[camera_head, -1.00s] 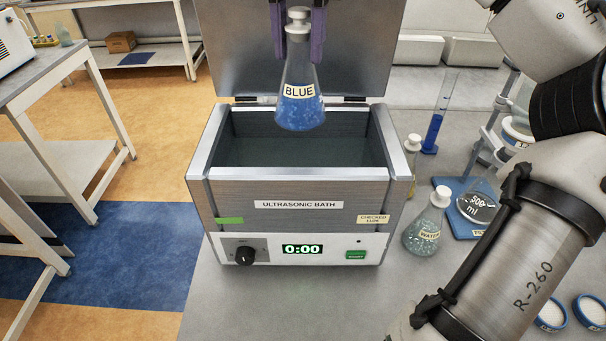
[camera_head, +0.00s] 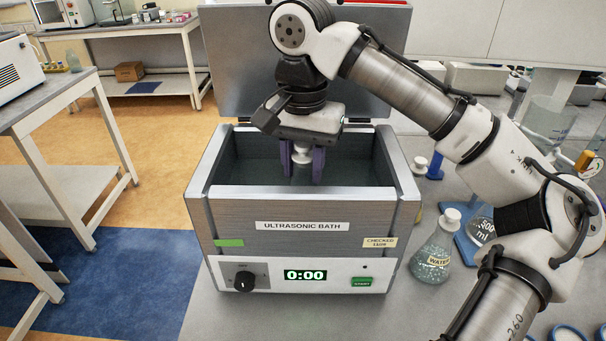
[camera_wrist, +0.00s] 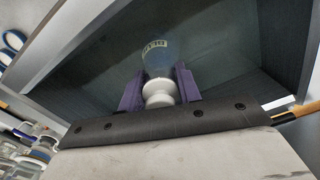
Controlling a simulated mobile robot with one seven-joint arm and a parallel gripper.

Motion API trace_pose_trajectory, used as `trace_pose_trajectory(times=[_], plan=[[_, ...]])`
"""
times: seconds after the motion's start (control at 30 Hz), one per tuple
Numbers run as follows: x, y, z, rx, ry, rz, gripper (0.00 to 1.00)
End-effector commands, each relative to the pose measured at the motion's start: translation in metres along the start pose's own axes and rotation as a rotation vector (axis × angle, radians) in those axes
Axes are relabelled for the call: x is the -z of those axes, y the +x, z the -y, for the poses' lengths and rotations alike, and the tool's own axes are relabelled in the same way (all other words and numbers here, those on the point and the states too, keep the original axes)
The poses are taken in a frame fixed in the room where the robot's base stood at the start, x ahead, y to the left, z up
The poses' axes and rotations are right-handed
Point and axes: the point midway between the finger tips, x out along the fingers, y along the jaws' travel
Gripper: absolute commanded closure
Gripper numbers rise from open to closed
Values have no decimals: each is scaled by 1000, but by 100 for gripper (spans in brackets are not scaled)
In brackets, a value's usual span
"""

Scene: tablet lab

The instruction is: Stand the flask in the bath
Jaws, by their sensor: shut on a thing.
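The ultrasonic bath (camera_head: 300,242) stands on the bench with its lid (camera_head: 232,75) open at the back. Its display reads 0:00. My gripper (camera_head: 302,176) reaches down inside the bath opening, with its purple fingers on either side of the flask's neck. The flask's pale stopper and neck (camera_head: 302,156) show between the fingers; its body is hidden behind the bath's front wall in the head view. In the wrist view the flask (camera_wrist: 157,57) is shut between the fingers and its label shows inside the bath. I cannot tell whether its base touches the bath floor.
A flask labelled WATER (camera_head: 433,254) stands close to the right of the bath. A blue cylinder (camera_head: 435,166) and a blue-based stand are behind it. A side table (camera_head: 62,90) stands at the left, beyond open floor.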

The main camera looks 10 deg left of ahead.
Motion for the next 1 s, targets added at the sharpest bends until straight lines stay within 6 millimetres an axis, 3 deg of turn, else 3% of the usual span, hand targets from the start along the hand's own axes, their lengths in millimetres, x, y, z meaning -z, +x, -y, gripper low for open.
trace_pose_trajectory(times=[0.17, 0.5, 0.53, 0.67, 1.0], plan=[[0, 23, -1, -1, 1, 1, 100], [0, 28, 0, 0, 0, 1, 100], [0, 28, 0, 0, 0, 1, 64], [0, 28, 0, -1, 0, 1, 47], [0, 25, 0, -1, 1, 0, 44]])
